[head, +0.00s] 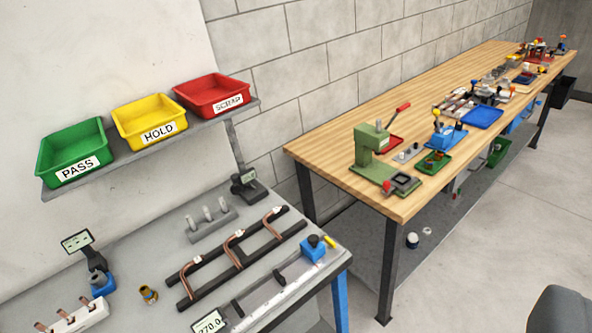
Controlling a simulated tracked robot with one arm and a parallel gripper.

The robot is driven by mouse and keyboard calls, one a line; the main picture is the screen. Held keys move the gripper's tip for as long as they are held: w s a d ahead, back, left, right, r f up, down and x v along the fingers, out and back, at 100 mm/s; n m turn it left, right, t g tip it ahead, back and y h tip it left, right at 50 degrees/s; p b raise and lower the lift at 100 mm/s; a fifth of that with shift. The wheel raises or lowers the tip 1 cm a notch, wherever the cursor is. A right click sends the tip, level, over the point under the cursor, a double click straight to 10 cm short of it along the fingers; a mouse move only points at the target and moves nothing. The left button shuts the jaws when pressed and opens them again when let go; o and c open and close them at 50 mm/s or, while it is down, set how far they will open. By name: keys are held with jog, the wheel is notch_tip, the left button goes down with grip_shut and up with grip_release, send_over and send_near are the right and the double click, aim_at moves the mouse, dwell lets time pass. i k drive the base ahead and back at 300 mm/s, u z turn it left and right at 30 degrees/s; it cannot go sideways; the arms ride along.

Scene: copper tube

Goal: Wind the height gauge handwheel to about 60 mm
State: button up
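I cannot pick out the height gauge or its handwheel for certain. A second instrument with a tilted display and blue base (96,268) stands at the left. A long flat gauge (270,295) lies along the front, its display reading about 270.0, with a blue block and yellow-tipped knob (315,246) at its far end. My gripper is not in view.
Green PASS (73,153), yellow HOLD (150,121) and red SCRAP (213,95) bins sit on a wall shelf. Bent copper tubes lie across a black rack (240,262). A wooden bench (330,147) with a green press stands right. A dark rounded shape fills the lower right corner.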

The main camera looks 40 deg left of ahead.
aim_at(236, 189)
jog(key=u, duration=0.15)
jog(key=i, duration=1.35)
jog(key=u, duration=0.7)
